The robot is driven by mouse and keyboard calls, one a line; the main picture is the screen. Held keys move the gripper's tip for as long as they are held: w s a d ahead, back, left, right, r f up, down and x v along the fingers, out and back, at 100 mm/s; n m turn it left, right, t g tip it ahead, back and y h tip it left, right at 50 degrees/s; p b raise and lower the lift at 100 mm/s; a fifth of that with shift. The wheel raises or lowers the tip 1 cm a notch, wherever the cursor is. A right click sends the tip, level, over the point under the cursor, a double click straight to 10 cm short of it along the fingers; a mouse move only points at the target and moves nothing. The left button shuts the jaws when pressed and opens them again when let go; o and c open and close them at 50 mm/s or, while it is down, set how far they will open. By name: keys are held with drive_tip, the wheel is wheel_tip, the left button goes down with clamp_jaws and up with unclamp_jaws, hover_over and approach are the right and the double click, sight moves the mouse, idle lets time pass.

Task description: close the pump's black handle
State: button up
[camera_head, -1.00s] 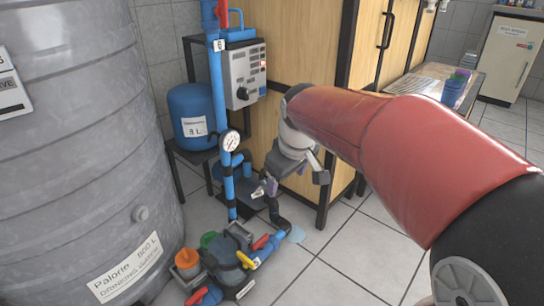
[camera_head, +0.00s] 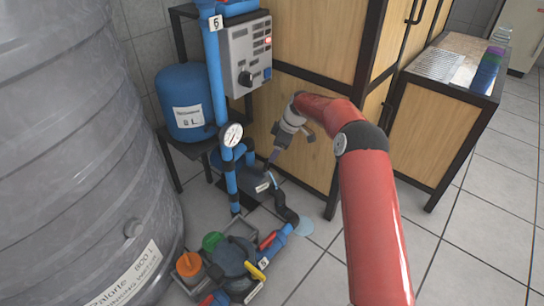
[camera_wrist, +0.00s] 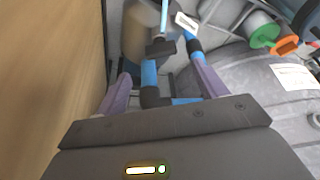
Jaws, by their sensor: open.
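The pump (camera_head: 236,183) is a dark blue unit on the floor stand below the round pressure gauge, with blue pipes and black fittings. It is partly hidden by the pipes, and I cannot clearly single out its black handle. A black fitting (camera_wrist: 160,48) with a thin light-blue rod shows in the wrist view, beyond my fingers. My gripper (camera_head: 273,158) hangs just above the right side of the pump, beside the wooden cabinet. In the wrist view its two purple-grey fingers (camera_wrist: 162,88) are apart, with blue and black pipework visible between them and nothing clearly held.
A grey water tank (camera_head: 80,150) fills the left. A control box (camera_head: 246,55) and blue pressure vessel (camera_head: 187,102) stand behind. The wooden cabinet (camera_head: 310,100) is close to my gripper. Valves with an orange cap (camera_head: 188,265) sit on the floor in front. The tiled floor at right is clear.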

sight(267, 163)
drive_tip(key=b+x, duration=0.1)
drive_tip(key=x, duration=0.6)
drive_tip(key=shift+s+a+f, duration=0.1)
drive_tip(key=shift+f, duration=0.15)
drive_tip(key=c, duration=1)
